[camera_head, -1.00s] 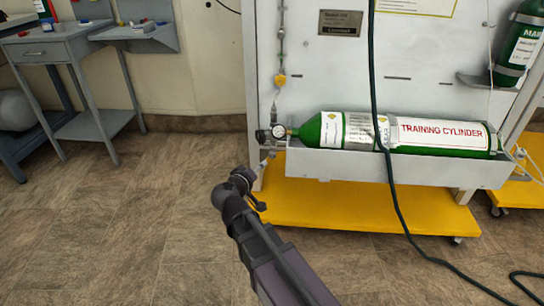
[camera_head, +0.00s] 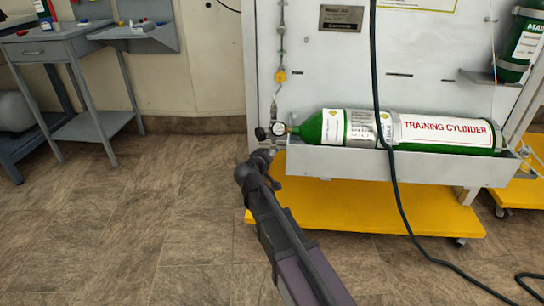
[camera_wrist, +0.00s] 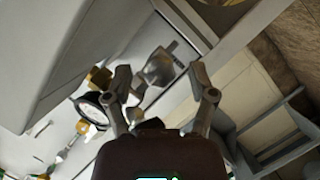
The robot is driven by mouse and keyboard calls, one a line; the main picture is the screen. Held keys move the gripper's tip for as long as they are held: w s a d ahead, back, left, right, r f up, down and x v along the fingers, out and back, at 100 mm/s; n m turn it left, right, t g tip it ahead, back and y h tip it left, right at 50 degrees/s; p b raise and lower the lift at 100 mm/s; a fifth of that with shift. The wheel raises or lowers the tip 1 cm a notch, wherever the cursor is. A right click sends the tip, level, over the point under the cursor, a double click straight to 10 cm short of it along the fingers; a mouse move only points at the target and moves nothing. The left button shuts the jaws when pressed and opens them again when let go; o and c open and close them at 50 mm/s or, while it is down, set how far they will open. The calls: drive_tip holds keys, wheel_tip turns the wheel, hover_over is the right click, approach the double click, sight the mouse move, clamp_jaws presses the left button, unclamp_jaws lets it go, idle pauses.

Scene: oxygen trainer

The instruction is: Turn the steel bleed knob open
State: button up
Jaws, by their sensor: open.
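The grey steel knob (camera_wrist: 160,66) shows in the wrist view, just beyond my fingertips and between their lines. My gripper (camera_wrist: 161,79) is open, with one finger on each side of the knob's near side. I cannot tell whether either finger touches it. A round pressure gauge (camera_wrist: 92,107) and brass fittings lie left of the left finger. In the head view the gauge (camera_head: 278,129) sits at the left end of the green training cylinder (camera_head: 330,128). There my arm hides the knob and most of the gripper.
The cylinder lies in a grey tray (camera_head: 340,163) on a white panel above a yellow base (camera_head: 370,210). A dark hose (camera_head: 390,165) hangs in front of the cylinder. A grey workbench (camera_head: 50,50) stands at the left. The floor (camera_head: 150,220) between is clear.

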drive_tip(key=shift+w+d+f, duration=0.1)
drive_tip(key=shift+w+d, duration=0.1)
drive_tip(key=shift+w, duration=0.25)
clamp_jaws()
drive_tip(key=shift+a+f+n+h+b, duration=0.15)
drive_tip(key=shift+n+h+b, duration=0.35)
drive_tip(key=shift+n+b, duration=0.25)
drive_tip(key=shift+n+t, duration=0.3)
drive_tip(key=shift+n, duration=0.15)
unclamp_jaws()
